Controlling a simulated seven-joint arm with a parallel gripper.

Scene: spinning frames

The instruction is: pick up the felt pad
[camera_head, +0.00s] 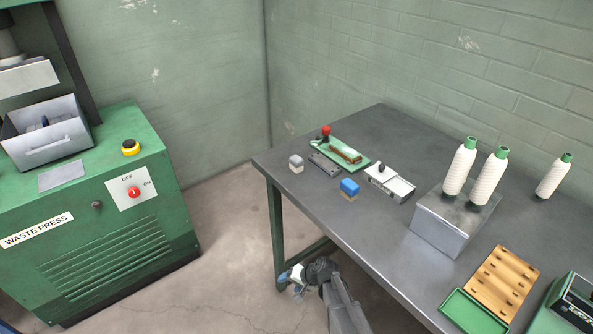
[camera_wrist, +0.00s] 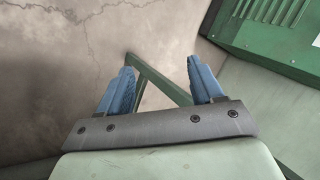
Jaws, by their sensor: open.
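I cannot tell for sure which thing is the felt pad. Two small blocks on the table could be it: a blue block (camera_head: 348,188) with a tan lower part, and a grey-and-white block (camera_head: 296,163) near the table's left edge. My gripper (camera_head: 290,278) is low beside the table's left side, over the floor and apart from both blocks. In the wrist view my gripper (camera_wrist: 159,68) has its two blue fingers spread wide, with nothing between them. Neither block shows in the wrist view.
The grey table (camera_head: 385,235) holds a green tray (camera_head: 336,153) with a red knob, a dark flat plate (camera_head: 325,165), a metal fixture (camera_head: 389,183), a metal box (camera_head: 440,225) with white cones, and a wooden board (camera_head: 503,282). A green waste press (camera_head: 110,220) stands left.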

